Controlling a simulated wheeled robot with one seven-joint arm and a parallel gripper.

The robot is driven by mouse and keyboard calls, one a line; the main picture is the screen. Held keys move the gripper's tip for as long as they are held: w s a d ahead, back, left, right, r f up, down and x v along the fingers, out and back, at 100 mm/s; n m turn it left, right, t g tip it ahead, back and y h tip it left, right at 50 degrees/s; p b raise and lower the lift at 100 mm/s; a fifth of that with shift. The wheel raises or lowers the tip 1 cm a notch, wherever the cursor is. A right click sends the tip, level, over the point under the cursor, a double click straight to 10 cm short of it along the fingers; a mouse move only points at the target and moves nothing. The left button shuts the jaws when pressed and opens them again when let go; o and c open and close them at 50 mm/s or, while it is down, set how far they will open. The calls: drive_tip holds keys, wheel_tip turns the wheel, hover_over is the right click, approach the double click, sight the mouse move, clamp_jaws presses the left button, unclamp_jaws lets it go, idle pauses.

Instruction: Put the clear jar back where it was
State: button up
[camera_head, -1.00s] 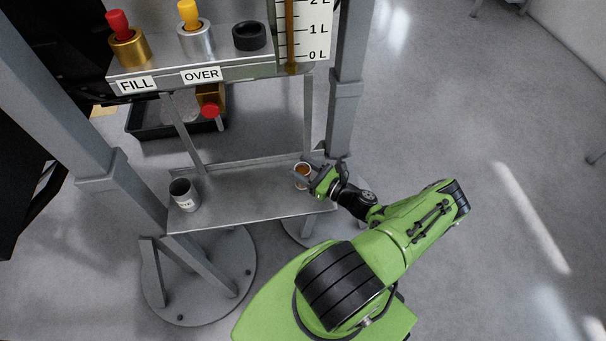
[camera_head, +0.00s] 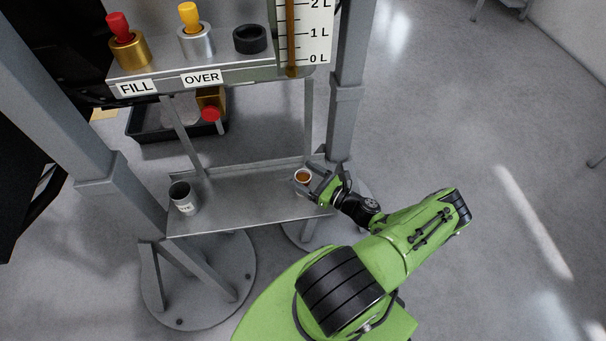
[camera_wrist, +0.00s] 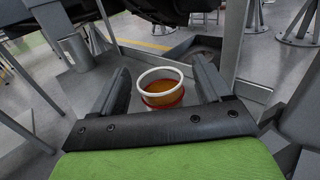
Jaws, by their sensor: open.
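The clear jar (camera_head: 302,177) stands upright at the right end of the low grey shelf (camera_head: 245,200), with amber liquid in it. In the wrist view the jar (camera_wrist: 161,88) shows a white rim and a red band, and it sits between the two fingers. My gripper (camera_head: 315,182) is at the jar's right side, and in the wrist view it (camera_wrist: 162,92) is open, with a visible gap between the jar and each finger. The jar's lower part is partly hidden by the gripper's palm in the wrist view.
A dark grey labelled cup (camera_head: 183,197) stands at the shelf's left end. Above are the FILL fitting (camera_head: 129,50), the OVER fitting (camera_head: 195,42), a black ring (camera_head: 249,37) and a level gauge (camera_head: 305,32). A black tray (camera_head: 150,125) lies behind. The shelf's middle is clear.

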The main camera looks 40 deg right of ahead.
drive_tip(key=s, duration=0.3)
drive_tip(key=s+d, duration=0.1)
drive_tip(key=s, duration=0.3)
drive_tip(key=s+d, duration=0.1)
drive_tip(key=s, duration=0.3)
drive_tip(key=w+a+r+n+g+y, duration=0.1)
drive_tip(key=w+a+r+n+g, duration=0.3)
drive_tip(key=a+r+n+g, duration=0.5)
drive_tip(key=w+a+r+n+g, duration=0.45)
drive_tip(key=r+n+g, duration=0.25)
drive_tip(key=r+n, duration=0.55)
drive_tip(key=s+a+r+n+t+h, duration=0.3)
drive_tip(key=s+a+r+n+h, duration=0.1)
drive_tip(key=s+a+r+n, duration=0.7)
wheel_tip(320, 180, up, 2)
drive_tip(key=shift+s+a+n+t, duration=0.4)
drive_tip(key=shift+s+n, duration=0.25)
wheel_tip(320, 180, up, 8)
drive_tip(key=p, duration=0.8)
